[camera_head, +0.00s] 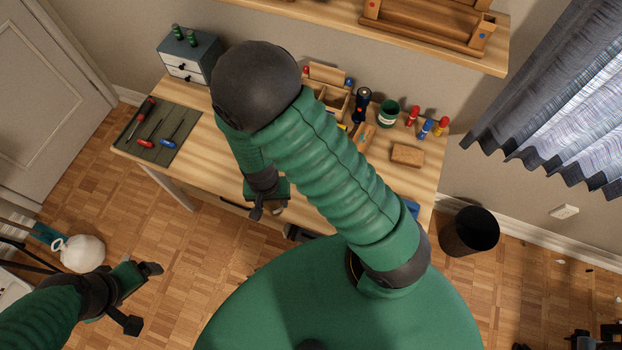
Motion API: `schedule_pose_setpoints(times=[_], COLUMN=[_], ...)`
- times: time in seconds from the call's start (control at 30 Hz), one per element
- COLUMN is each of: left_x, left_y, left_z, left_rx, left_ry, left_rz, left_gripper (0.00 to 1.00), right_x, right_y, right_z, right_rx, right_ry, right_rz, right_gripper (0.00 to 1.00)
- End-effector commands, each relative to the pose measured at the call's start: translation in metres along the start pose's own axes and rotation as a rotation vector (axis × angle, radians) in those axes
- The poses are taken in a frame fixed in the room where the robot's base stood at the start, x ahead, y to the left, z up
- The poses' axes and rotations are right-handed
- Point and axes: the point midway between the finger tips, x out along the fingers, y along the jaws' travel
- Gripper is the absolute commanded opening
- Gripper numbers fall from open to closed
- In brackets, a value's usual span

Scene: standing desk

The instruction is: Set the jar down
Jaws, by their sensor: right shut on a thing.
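My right gripper (267,210) is at the front edge of the wooden desk (215,160), left of the middle, pointing down. It is shut on a small pale thing (278,208) that is mostly hidden by the gripper. I cannot tell from this view whether that thing is the jar, or whether it touches the desk. A green jar-like pot (388,114) with a pale label stands upright at the back right of the desk, apart from both grippers. My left gripper (142,297) is open and empty over the floor at lower left.
A green mat (160,130) with several tools lies at the desk's left. A shelf (400,35) hangs above. A black bin (470,231) stands at right.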

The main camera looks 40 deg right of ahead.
Motion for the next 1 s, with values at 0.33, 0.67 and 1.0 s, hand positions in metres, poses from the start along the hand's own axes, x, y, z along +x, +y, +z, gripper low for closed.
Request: schedule_pose_setpoints(times=[0.33, 0.67, 1.0], left_x=[-0.01, 0.015, 0.053], left_y=[0.0, 0.0, 0.0], left_z=[-0.002, 0.004, 0.013], left_rx=[0.0, 0.0, 0.0], left_ry=[0.0, 0.0, -0.001], left_rz=[0.0, 0.0, 0.0], left_gripper=[0.86, 0.86, 0.86], right_x=[0.031, 0.049, 0.046], right_y=[0.063, 0.094, 0.103], right_z=[0.03, 0.025, -0.035], right_rx=[0.367, 0.474, 0.479], right_ry=[0.017, 0.04, 0.031], right_rz=[0.023, 0.026, 0.025], right_gripper=[0.0, 0.0, 0.0])
